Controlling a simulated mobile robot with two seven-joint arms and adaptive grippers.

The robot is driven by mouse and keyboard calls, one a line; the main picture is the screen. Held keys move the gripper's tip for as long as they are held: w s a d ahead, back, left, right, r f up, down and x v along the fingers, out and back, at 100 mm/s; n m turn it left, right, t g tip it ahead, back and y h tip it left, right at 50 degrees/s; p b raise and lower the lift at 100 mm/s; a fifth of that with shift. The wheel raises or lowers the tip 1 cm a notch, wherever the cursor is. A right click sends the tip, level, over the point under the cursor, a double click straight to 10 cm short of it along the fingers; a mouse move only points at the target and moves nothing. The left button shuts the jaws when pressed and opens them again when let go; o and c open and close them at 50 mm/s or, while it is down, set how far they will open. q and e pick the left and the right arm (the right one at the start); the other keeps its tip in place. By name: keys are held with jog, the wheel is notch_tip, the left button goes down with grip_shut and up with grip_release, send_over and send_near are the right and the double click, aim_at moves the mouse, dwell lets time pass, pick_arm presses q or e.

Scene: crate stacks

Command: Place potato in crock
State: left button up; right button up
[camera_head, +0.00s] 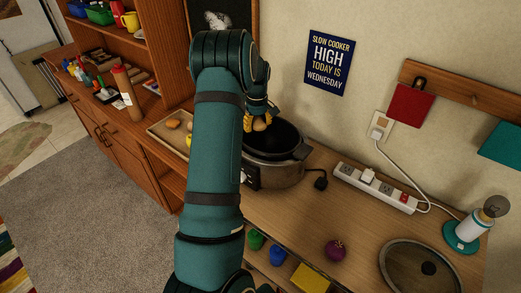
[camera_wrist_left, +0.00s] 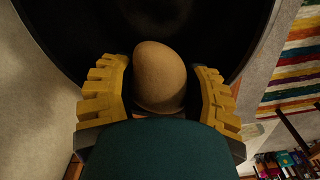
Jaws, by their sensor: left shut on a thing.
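My left gripper (camera_head: 259,121) is over the open slow cooker, shut on the potato (camera_head: 260,125). The left wrist view shows the tan, smooth potato (camera_wrist_left: 160,76) between the yellow fingers of my left gripper (camera_wrist_left: 162,92), with the dark inside of the crock (camera_wrist_left: 225,30) behind it. In the head view the slow cooker (camera_head: 278,173) stands on the wooden counter, its black crock (camera_head: 286,140) open at the top. My left arm hides the cooker's left side. My right gripper is in neither view.
A power strip (camera_head: 375,187) and a lamp (camera_head: 465,232) stand along the wall. A tray (camera_head: 163,128) with food lies left of my arm.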

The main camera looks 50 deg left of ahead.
aim_at(258, 148)
pick_arm(q)
notch_tip(258, 148, down, 11)
jog(key=shift+f, duration=0.2)
jog(key=shift+w+f+p, duration=0.15)
jog(key=shift+f+p, duration=0.15)
jog(key=shift+f, duration=0.1)
jog(key=shift+f, duration=0.1)
jog(key=o, duration=1)
jog(key=shift+r, duration=0.45)
notch_tip(258, 148, up, 11)
jog(key=shift+r+b, duration=0.2)
jog(key=shift+b, duration=0.2)
